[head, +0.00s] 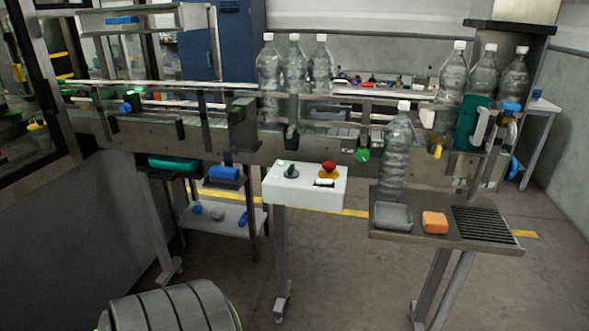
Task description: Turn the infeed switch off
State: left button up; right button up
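A white control box (305,188) stands on a grey post in front of the conveyor, near the middle of the head view. On its sloped top is a black rotary knob (291,172), which looks like the infeed switch. Its exact setting and any lettering are too small to read. A small pale green lamp or button (281,163) sits beside the knob at the upper left. A red mushroom button (328,168) on a yellow base is to the right, with a small black-and-white part (324,183) below it. Neither of my grippers shows.
The conveyor (190,132) runs behind the box and carries several clear bottles (293,65). Right of the box, a metal shelf (440,240) holds a bottle (397,155), a grey tray (392,216) and an orange block (434,222). Floor (350,285) in front is clear.

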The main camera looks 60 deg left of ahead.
aim_at(291, 173)
jog(key=u, duration=1.8)
